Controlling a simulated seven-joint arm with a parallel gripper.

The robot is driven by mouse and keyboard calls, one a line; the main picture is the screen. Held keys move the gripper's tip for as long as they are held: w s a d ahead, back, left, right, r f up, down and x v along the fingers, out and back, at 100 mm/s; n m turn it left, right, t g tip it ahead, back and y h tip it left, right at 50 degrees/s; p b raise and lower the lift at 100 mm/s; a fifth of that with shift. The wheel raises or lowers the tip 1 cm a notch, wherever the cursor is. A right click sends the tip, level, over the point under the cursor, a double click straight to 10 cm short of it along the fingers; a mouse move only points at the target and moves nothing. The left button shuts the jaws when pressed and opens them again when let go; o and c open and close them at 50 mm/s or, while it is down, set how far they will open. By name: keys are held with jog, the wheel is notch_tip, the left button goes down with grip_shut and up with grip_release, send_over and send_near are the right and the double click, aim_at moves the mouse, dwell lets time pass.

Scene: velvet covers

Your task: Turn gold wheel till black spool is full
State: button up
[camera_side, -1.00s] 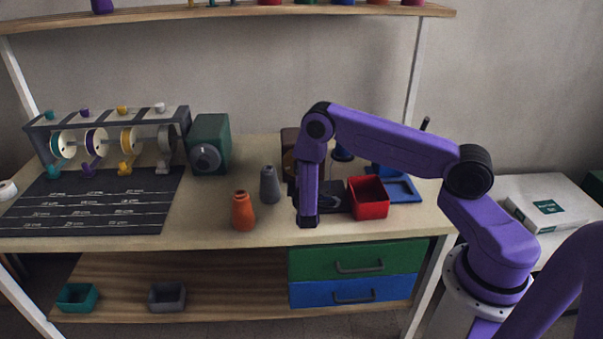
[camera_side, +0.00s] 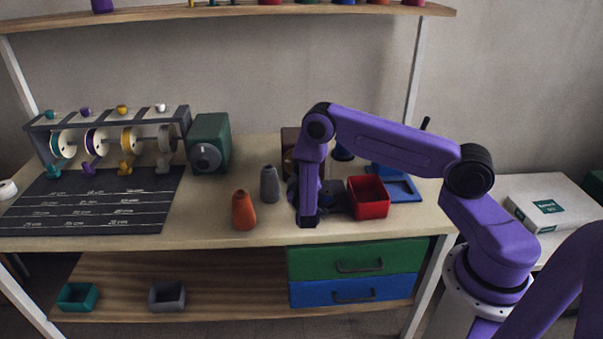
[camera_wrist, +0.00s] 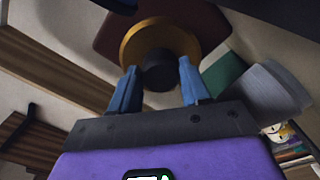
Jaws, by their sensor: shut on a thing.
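The gold wheel (camera_wrist: 148,38) is in the wrist view, on the front of a dark red-brown block (camera_wrist: 108,36). A black round knob (camera_wrist: 160,75) stands out from its middle. My gripper (camera_wrist: 158,66) has a blue finger on each side of this knob and is shut on it. In the side view my gripper is low at the front of the brown box (camera_side: 290,150), mostly hidden by my forearm. The wheel is hidden there too. I cannot pick out the black spool for certain, nor how full it is.
A red open box (camera_side: 369,198) stands just right of my gripper, with a blue tray (camera_side: 400,188) behind it. An orange cone (camera_side: 243,211) and a grey cone (camera_side: 269,184) stand to the left. A green box (camera_side: 210,143) and a thread rack (camera_side: 110,135) are farther left.

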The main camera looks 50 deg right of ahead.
dwell(0.3)
jog(key=o, duration=1.1)
jog(key=shift+c, duration=0.2)
jog(key=shift+a, duration=0.15)
jog(key=v, duration=1.7)
jog(key=shift+s, duration=0.2)
jog(key=shift+r, duration=0.1)
